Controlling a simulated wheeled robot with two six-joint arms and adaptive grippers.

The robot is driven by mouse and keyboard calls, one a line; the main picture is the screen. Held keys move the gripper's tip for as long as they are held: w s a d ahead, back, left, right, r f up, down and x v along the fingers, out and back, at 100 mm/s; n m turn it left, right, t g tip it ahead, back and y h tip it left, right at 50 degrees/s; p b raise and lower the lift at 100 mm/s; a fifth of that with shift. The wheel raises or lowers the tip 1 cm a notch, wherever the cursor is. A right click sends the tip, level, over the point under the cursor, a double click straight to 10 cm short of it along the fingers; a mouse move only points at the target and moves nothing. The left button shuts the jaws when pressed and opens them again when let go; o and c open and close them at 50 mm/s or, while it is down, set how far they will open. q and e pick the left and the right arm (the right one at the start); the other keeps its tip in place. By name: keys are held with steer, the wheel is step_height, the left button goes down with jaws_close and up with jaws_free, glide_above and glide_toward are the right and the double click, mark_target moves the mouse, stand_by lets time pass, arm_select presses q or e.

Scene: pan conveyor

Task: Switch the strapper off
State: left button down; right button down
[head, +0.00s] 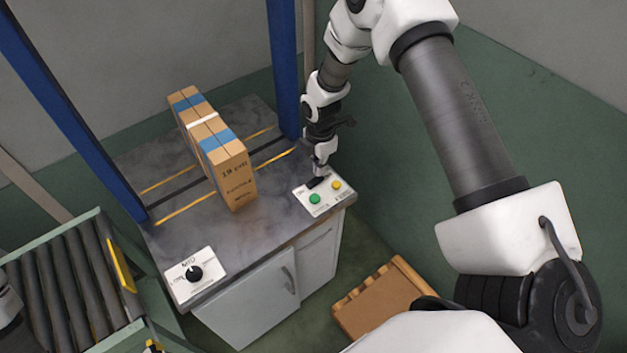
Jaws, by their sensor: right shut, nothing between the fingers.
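The strapper (222,281) is a grey-topped cabinet with blue arch posts and yellow lines across its top. A white button panel (319,205) sits at its right front corner, with a green button (314,198) and a yellow button (336,185). A black rotary knob (191,273) sits on a white plate at the front left corner. My right gripper (315,183) is shut and empty, its tips down at the upper left part of the button panel. The tips hide what lies under them, and I cannot tell whether they touch it. My left gripper is not in view.
A cardboard box (237,178) with blue and white bands stands on the strapper top, left of my right gripper. A roller conveyor (62,283) is at the left.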

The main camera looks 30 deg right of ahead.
mark_target(319, 178)
steer(key=shift+f+b, duration=0.95)
steer(key=shift+f, duration=0.35)
stand_by(0.5)
step_height(319, 178, up, 7)
steer(key=p, duration=0.5)
stand_by(0.5)
